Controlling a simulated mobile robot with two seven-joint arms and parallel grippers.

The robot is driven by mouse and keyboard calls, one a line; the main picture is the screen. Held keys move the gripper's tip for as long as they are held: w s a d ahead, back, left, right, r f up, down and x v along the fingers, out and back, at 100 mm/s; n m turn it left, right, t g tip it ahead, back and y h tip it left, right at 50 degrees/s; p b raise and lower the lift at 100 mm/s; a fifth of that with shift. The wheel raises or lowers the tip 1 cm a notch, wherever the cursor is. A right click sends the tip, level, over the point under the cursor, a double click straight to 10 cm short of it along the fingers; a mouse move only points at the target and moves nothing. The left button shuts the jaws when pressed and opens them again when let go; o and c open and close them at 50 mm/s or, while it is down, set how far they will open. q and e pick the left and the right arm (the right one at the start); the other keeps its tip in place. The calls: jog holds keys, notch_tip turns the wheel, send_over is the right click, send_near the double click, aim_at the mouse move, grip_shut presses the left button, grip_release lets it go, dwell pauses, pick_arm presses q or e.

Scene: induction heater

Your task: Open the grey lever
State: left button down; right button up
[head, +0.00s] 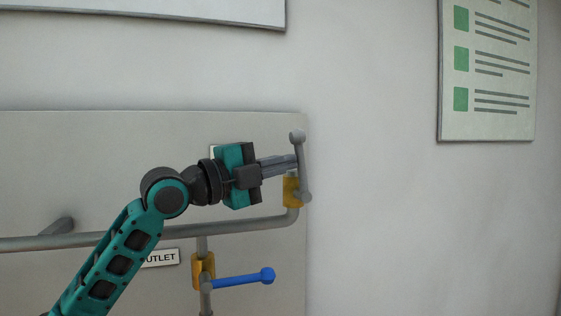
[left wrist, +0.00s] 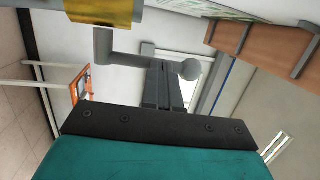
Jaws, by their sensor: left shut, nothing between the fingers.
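The grey lever (head: 298,147) stands almost upright in the head view, with a ball at its top end. It joins a brass valve body (head: 291,190) on the grey pipe. My left gripper (head: 296,163) is shut and empty, its fingertips against or very close to the left side of the lever; contact is hard to confirm. In the left wrist view the lever (left wrist: 130,61) runs across just beyond the fingertips (left wrist: 164,70), with its ball to the right and the brass body (left wrist: 105,10) at the top. My right gripper is out of view.
The grey pipe (head: 240,226) runs along a panel (head: 80,150) on the wall. Below is a second brass valve (head: 203,270) with a blue lever (head: 243,278) pointing right, beside an outlet label (head: 162,257). The wall right of the grey lever is clear up to a poster (head: 487,120).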

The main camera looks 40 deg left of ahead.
pick_arm(q)
jog(key=shift+w+d+r, duration=0.15)
jog(key=shift+w+r, duration=0.35)
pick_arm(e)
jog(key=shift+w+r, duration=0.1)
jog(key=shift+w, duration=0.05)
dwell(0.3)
